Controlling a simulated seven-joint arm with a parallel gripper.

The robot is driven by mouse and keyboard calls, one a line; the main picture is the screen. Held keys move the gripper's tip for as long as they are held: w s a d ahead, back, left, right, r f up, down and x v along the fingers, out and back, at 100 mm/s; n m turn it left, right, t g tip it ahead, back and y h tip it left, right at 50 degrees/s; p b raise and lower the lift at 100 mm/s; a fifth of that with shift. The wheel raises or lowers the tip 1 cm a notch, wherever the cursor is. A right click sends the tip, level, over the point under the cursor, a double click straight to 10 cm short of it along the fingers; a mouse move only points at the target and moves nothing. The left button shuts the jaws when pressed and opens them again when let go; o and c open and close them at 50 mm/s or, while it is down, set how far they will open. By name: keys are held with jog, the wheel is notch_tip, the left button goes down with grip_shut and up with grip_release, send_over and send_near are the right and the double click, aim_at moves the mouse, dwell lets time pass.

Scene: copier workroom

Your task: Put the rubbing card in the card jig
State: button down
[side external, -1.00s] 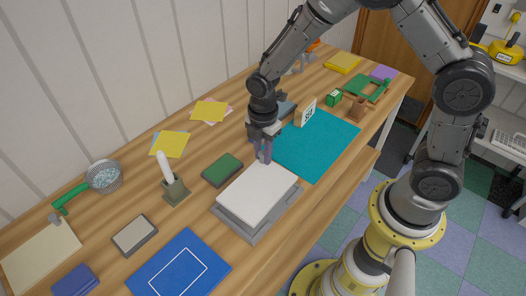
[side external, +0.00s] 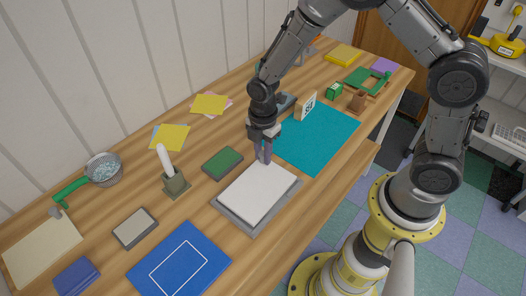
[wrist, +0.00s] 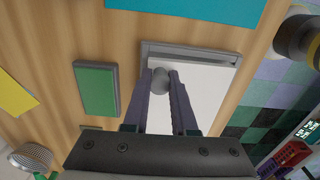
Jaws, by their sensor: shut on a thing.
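The rubbing card, a white flat panel (side external: 256,196), lies over the card jig, a grey shallow tray (side external: 248,232), with a grey rim showing around it. My gripper (side external: 264,160) points down at the card's far end. In the wrist view, my gripper (wrist: 162,80) is shut on a grey rounded knob (wrist: 163,76) at that end of the white card (wrist: 207,92). The jig's rim (wrist: 190,50) shows beyond the card's end. My fingers hide part of the card, and I cannot tell whether it rests fully flat inside the jig.
A green block (side external: 222,163) lies just left of the jig. A stand with a white handle (side external: 174,180) is farther left. A blue mat (side external: 180,265) lies in front, and a teal mat (side external: 318,140) with an upright number card (side external: 306,106) is behind.

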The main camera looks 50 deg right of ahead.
jog(key=shift+f, duration=0.55)
jog(key=c, duration=0.6)
grip_release()
jog(key=shift+c, duration=0.2)
jog(key=shift+o, duration=0.3)
jog(key=shift+o, duration=1.3)
notch_tip(320, 180, up, 14)
jog(key=shift+f, duration=0.1)
